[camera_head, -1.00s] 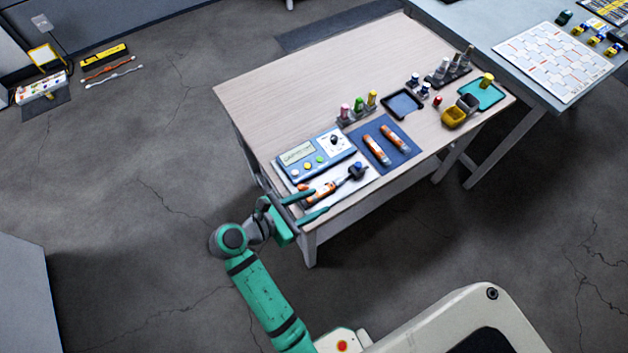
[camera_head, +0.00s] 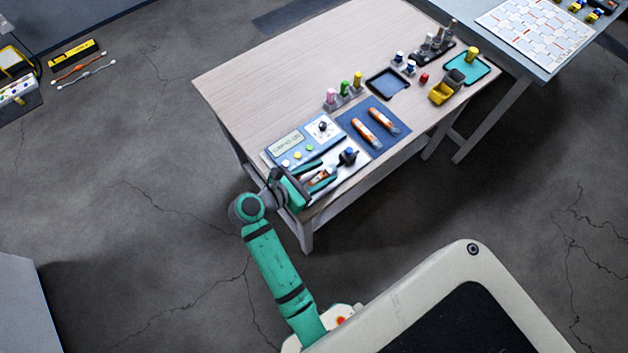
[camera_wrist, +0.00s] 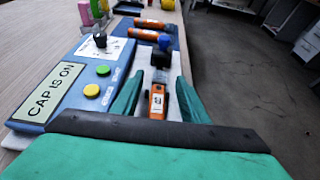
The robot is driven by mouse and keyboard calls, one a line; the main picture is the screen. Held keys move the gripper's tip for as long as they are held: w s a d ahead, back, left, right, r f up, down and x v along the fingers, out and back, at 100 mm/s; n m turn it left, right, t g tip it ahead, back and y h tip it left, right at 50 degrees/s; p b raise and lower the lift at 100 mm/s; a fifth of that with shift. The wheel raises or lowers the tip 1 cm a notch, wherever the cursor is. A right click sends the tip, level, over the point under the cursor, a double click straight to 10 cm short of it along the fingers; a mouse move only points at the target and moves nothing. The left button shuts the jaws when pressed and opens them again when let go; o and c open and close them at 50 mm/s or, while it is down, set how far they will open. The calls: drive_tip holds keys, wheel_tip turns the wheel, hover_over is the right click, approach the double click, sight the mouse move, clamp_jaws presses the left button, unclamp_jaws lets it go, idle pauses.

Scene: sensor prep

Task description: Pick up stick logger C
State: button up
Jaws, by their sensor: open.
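An orange stick logger (camera_wrist: 157,102) with a white label lies on a white pad (camera_wrist: 175,75) near the table's front edge. Its label letter is too small to read surely. It also shows partly hidden in the head view (camera_head: 318,178). My gripper (camera_wrist: 160,92) is open, with one green finger on each side of this logger; in the head view it is at the table edge (camera_head: 319,175). I cannot tell whether the fingers touch it. Two more orange loggers (camera_head: 366,131) (camera_head: 383,121) lie on a blue mat (camera_head: 352,128); their letters are unreadable.
A black fixture with a blue top (camera_head: 348,157) stands at the logger's far end. A blue device (camera_wrist: 75,90) left of it reads "CAP IS ON" and has coloured buttons. Behind stand coloured bottles (camera_head: 344,89), a black tray (camera_head: 388,82) and a yellow bin (camera_head: 440,93). The table's (camera_head: 260,80) back left is clear.

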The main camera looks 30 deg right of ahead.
drive_tip(key=shift+x, duration=1.3)
clamp_jaws()
